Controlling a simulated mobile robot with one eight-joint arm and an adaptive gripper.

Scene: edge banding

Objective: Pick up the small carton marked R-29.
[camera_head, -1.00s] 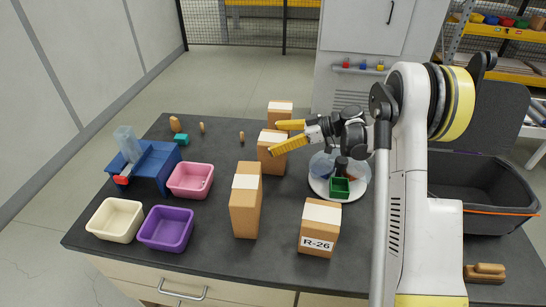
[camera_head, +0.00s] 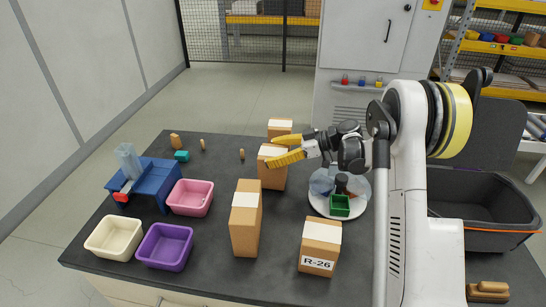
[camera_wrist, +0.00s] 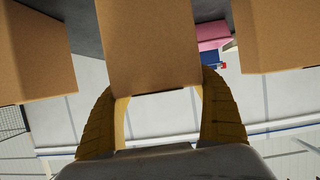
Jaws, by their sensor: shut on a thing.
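My gripper (camera_head: 273,150) is shut on a brown carton (camera_head: 272,174) with a white top strip, in the middle of the dark table. The wrist view also shows this carton (camera_wrist: 150,45) between my two yellow fingers (camera_wrist: 159,110). No mark can be read on it, and I cannot tell if it is clear of the table. A carton marked R-26 (camera_head: 320,247) stands at the front right. A tall carton (camera_head: 245,222) stands left of it. Another carton (camera_head: 280,129) stands behind the held one. I see no R-29 mark.
A white round tray (camera_head: 318,207) with a green box (camera_head: 340,205) is right of the held carton. Pink (camera_head: 190,197), cream (camera_head: 114,238) and purple (camera_head: 165,246) bins and a blue stand (camera_head: 157,185) are at the left. A black crate (camera_head: 480,208) is at the right.

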